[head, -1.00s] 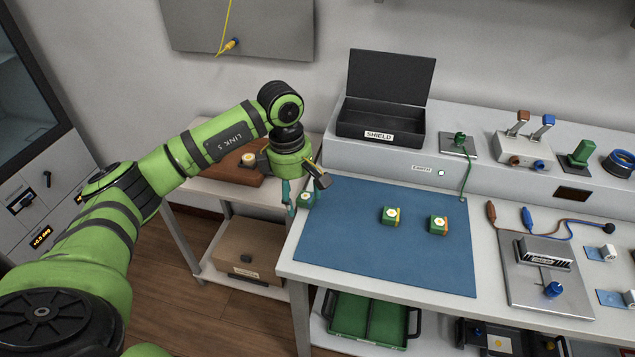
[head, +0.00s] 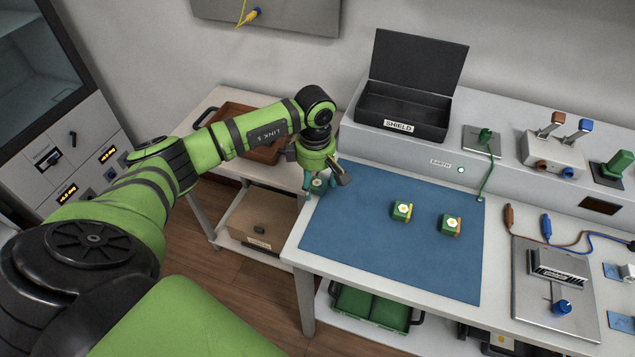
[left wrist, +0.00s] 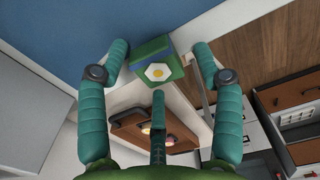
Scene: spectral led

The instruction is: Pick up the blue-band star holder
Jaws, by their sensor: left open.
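The blue-band star holder (left wrist: 156,62) is a small green block with a blue top strip and a white-and-yellow face, in the left wrist view. It sits at the edge of the blue mat (head: 375,260), between the spread teal fingers of my left gripper (left wrist: 160,54). The fingers are open, with gaps at both sides of the block. In the head view my left gripper (head: 319,186) is at the mat's back left corner and mostly hides that holder. Two other green holders, one with a yellowish band (head: 402,211) and one with an orange band (head: 451,225), stand farther right. My right gripper is out of view.
An open black SHIELD box (head: 402,118) stands on the raised shelf behind the mat. A lower side table with a brown tray (head: 262,146) is at the left. A green tray (head: 372,308) lies below the bench. The mat's front is clear.

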